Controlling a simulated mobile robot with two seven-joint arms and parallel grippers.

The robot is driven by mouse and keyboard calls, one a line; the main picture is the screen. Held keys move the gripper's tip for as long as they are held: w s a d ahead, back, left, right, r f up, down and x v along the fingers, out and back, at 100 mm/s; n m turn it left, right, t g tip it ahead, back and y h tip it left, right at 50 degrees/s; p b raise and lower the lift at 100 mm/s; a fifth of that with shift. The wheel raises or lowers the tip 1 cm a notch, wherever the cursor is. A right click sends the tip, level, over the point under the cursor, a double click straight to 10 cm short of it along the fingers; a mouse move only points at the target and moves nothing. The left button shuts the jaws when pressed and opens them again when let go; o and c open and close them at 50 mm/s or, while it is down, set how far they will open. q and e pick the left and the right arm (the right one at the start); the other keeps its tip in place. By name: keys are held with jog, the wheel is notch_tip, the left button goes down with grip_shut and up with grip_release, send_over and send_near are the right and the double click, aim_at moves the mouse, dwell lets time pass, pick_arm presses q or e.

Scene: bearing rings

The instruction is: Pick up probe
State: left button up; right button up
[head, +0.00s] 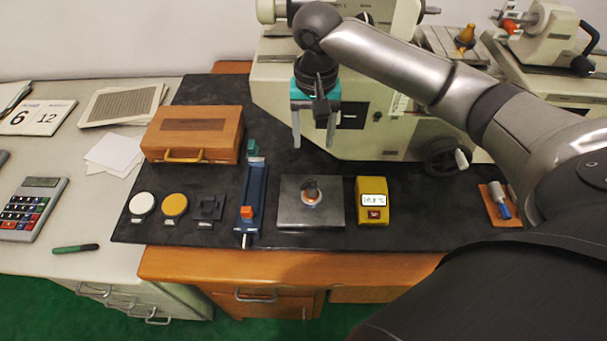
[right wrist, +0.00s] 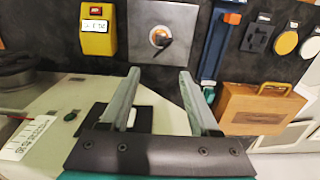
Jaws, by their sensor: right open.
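A small dark piece (head: 310,186), which may be the probe, sits at a pale ring on a square grey metal plate (head: 325,215). It also shows in the right wrist view (right wrist: 162,42), above the gap between my fingers. I cannot tell its exact shape. A yellow meter (head: 371,189) with a lit display stands right of the plate, and it shows in the right wrist view (right wrist: 98,42). My right gripper (head: 314,142) is open and empty, above and behind the plate, fingers pointing down. Its fingers also show in the right wrist view (right wrist: 160,73). My left gripper is not in view.
A blue slide fixture (head: 252,197) stands left of the plate. A wooden case (head: 193,130), white disc (head: 142,203) and yellow disc (head: 175,204) lie further left. A large pale machine (head: 295,85) stands behind. A blue-handled tool (head: 501,207) lies on an orange pad at right.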

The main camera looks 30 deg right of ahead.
jog(key=b, duration=0.1)
send_over(312, 184)
notch_tip(312, 184, down, 6)
jog(key=shift+w+d+f, duration=0.15)
jog(key=shift+f, duration=0.45)
jog(key=shift+w+d+f, duration=0.15)
jog(key=shift+f, duration=0.8)
jog(key=shift+f+b, duration=0.35)
jog(key=shift+f, duration=0.15)
jog(key=f, duration=0.3)
jog(key=shift+s+a+f+b, duration=0.15)
jog(key=shift+a+f+b, duration=0.05)
jog(key=shift+f+b, duration=0.2)
jog(key=shift+f, duration=0.4)
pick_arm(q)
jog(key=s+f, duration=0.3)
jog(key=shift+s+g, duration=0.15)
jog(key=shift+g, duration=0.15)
